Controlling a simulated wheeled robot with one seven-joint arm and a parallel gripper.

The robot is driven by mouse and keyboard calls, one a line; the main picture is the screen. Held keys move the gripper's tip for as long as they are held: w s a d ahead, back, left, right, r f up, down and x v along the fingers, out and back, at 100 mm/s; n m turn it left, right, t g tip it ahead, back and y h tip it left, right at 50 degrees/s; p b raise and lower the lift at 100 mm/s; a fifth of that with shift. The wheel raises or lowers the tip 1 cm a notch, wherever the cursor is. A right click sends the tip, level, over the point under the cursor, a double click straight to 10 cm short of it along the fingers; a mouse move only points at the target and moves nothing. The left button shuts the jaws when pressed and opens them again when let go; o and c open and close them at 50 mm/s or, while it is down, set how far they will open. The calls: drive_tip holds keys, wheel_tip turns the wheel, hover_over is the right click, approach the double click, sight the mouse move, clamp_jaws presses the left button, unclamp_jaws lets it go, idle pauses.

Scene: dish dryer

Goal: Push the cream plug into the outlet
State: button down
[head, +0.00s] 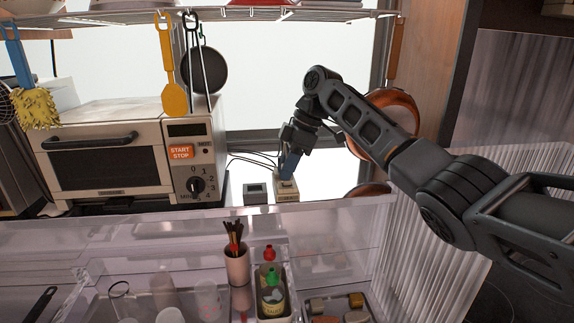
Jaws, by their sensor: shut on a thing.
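My gripper (288,169) reaches down in the middle of the head view, in front of the bright window and right of the toaster oven. Its blue fingers are shut on the cream plug (286,182), which is small and partly hidden by them. Directly below the plug is a cream block (287,197) that looks like the outlet. The plug appears at or just over the block's top. I cannot tell whether it is in the sockets or only above them.
A small grey box (255,193) stands just left of the block. The toaster oven (130,160) is further left, with dark cables beside it. A clear ledge (150,228) runs in front, with a cup of sticks (237,266) and bottles (272,290). Copper pans (385,118) hang right.

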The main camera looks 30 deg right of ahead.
drive_tip(key=shift+f, duration=0.6)
drive_tip(key=c, duration=0.8)
unclamp_jaws()
drive_tip(key=w+b+v, duration=0.1)
drive_tip(key=b+v, duration=0.1)
drive_tip(key=v, duration=0.5)
drive_tip(key=shift+s+d+r, duration=0.2)
drive_tip(key=shift+s+r, duration=0.15)
drive_tip(key=shift+s, duration=0.2)
